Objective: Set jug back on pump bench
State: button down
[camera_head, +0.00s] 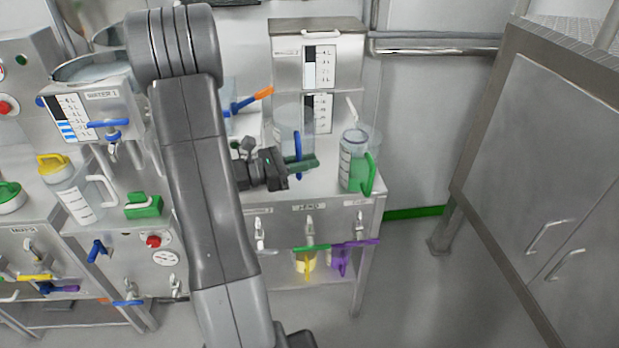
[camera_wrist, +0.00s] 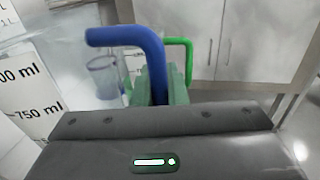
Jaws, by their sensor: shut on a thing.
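A clear jug (camera_head: 284,137) with a blue handle (camera_head: 298,146) is at the bench in the head view. My gripper (camera_head: 303,163) is shut on this blue handle, its green fingers reaching from the left. The wrist view shows the handle (camera_wrist: 125,36) rising between the green fingers (camera_wrist: 158,85), with the jug's millilitre scale (camera_wrist: 25,92) at the left. The jug looks upright. I cannot tell whether its base touches the steel bench top (camera_head: 325,187). I cannot read a label that names this as the pump bench.
A clear jug with a green handle (camera_head: 366,176) stands to the right on the bench. A steel tank (camera_head: 318,62) stands behind. Taps (camera_head: 310,228) line the bench front above a lower shelf with yellow and purple jugs. Open floor and a steel cabinet (camera_head: 535,170) lie right.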

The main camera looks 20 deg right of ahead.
jog(key=shift+f, duration=2.95)
jog(key=shift+f+b, duration=0.2)
jog(key=shift+b, duration=0.15)
jog(key=c, duration=1.5)
grip_release()
jog(key=shift+o, duration=0.2)
jog(key=shift+r, duration=0.1)
jog(key=a, duration=1.2)
jog(key=shift+w, duration=0.2)
jog(key=shift+r, duration=0.1)
